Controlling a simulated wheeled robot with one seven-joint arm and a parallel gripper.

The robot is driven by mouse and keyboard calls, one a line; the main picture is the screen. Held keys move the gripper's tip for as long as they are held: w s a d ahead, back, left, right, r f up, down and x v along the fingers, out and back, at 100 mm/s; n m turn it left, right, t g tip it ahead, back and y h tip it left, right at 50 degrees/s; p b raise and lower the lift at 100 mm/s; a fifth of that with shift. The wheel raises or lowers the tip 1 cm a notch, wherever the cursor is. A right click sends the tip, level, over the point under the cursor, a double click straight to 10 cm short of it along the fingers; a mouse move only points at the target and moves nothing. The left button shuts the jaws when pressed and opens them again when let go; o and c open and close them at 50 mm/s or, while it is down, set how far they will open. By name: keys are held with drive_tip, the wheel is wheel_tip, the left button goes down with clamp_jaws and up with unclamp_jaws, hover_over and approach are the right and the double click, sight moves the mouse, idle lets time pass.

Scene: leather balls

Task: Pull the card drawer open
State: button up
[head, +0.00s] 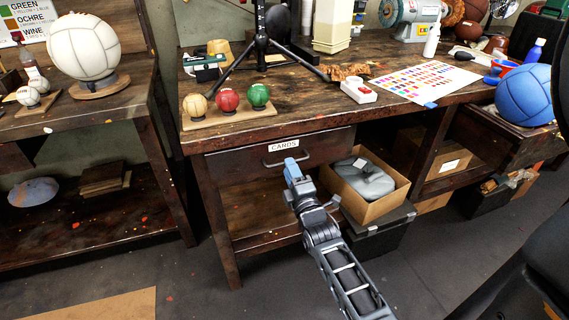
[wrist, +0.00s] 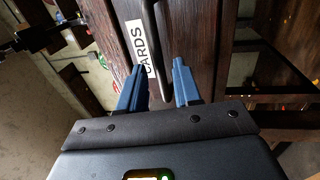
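The card drawer (head: 236,162) is a dark wood drawer under the workbench top, and its front looks flush with the bench. It has a white CARDS label (head: 284,146) and a dark bar handle (head: 283,161). My gripper (head: 292,168) is at the right end of the handle in the head view. In the wrist view, the two blue fingers of my gripper (wrist: 160,84) are apart. The label (wrist: 136,45) and the dark handle (wrist: 153,45) show beyond and between the fingertips. I cannot tell whether the fingertips reach around the handle. Nothing is held.
An open cardboard box (head: 371,205) with a grey item stands below, right of the drawer, on a dark case (head: 380,234). Small balls on a wooden stand (head: 228,115) sit on the bench above. The floor in front of the drawer's left part is clear.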

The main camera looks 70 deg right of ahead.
drive_tip(key=shift+x, duration=1.7)
clamp_jaws()
drive_tip(key=shift+s, duration=0.1)
